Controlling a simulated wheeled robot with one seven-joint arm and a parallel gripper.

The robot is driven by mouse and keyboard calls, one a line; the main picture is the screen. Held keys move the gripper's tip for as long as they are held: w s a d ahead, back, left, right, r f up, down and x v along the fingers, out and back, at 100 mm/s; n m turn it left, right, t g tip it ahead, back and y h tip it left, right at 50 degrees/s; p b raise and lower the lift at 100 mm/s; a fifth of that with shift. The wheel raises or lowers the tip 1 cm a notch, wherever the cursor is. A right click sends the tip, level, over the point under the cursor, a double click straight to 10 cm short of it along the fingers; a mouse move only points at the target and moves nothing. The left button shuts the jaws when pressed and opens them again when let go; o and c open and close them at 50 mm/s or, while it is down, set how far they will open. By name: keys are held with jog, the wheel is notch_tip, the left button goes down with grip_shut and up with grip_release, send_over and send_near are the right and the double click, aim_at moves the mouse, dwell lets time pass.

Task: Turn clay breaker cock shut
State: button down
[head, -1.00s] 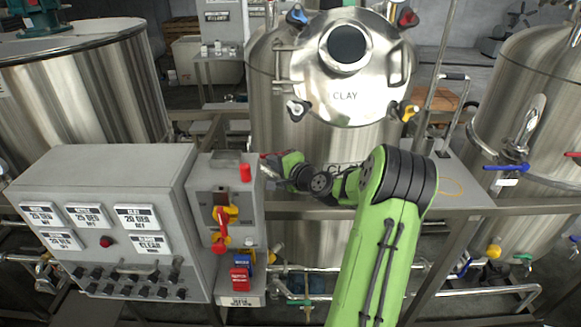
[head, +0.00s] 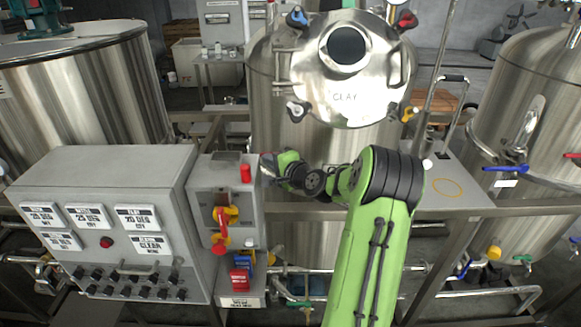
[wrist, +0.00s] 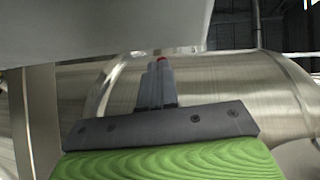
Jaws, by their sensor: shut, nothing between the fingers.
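I cannot tell which handle is the clay breaker cock. My gripper (head: 266,158) is beside the box's upper right side, in front of the tank; its tips are small and partly hard to make out. In the wrist view my gripper (wrist: 158,70) is shut and empty, with a grey surface above it and curved metal behind. No handle is clear there.
A grey control panel (head: 95,165) with labels and knobs stands left of the box. Blue and red blocks (head: 240,275) sit below the handle. A steel ledge (head: 448,200) with a yellow ring, and another tank (head: 535,110) with blue and red handles, are at right. Pipes run below.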

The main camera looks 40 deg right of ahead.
jog(key=b+v, duration=0.2)
jog(key=v, duration=1.3)
jog(key=shift+s+r, duration=0.15)
jog(key=shift+s, duration=0.2)
jog(key=shift+a, duration=0.1)
